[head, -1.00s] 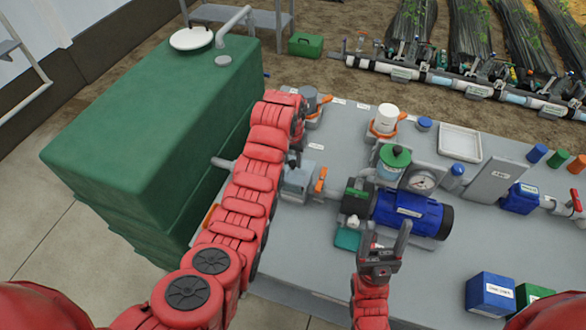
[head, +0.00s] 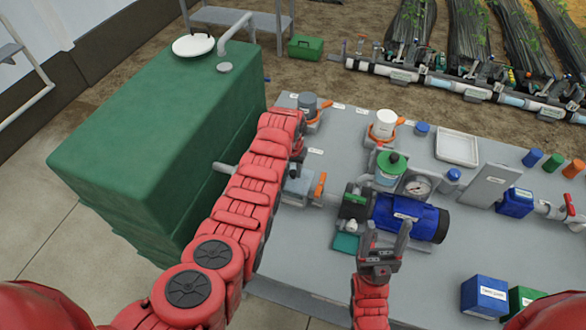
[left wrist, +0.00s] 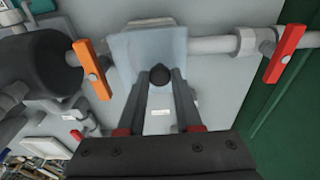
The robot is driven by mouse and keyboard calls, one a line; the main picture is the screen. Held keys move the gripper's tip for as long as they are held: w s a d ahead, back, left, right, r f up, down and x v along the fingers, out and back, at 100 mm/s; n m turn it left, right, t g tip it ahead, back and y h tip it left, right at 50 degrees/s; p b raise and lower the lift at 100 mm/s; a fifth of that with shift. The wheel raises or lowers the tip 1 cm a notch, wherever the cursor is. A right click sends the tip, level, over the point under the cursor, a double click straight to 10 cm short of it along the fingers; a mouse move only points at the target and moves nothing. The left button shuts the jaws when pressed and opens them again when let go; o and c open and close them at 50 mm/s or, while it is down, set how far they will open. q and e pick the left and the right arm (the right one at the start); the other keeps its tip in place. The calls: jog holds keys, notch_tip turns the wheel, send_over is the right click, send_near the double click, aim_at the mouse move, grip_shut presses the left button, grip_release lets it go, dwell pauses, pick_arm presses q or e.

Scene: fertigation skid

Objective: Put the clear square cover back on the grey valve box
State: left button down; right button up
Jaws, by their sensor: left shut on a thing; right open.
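The grey valve box (head: 296,193) sits in the pipe line at the left of the bench, beside an orange handle. My left gripper (left wrist: 160,84) is shut on the dark knob (left wrist: 160,75) of the clear square cover (left wrist: 150,45). In the left wrist view the bluish, see-through cover lies over the box and pipe; I cannot tell whether it touches the box or is seated. In the head view my left gripper (head: 298,156) is partly hidden by its own arm, just behind the box. My right gripper (head: 387,232) is open and empty in front of the blue motor.
The blue motor (head: 408,216), green-capped filter (head: 390,168) and gauge (head: 418,186) stand right of the box. An orange handle (left wrist: 93,68) and a red handle (left wrist: 285,52) flank it. The large green tank (head: 150,140) is left.

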pick_arm(q)
jog(key=shift+f+b, duration=0.45)
jog(key=c, duration=0.6)
grip_release()
jog(key=shift+r, duration=0.1)
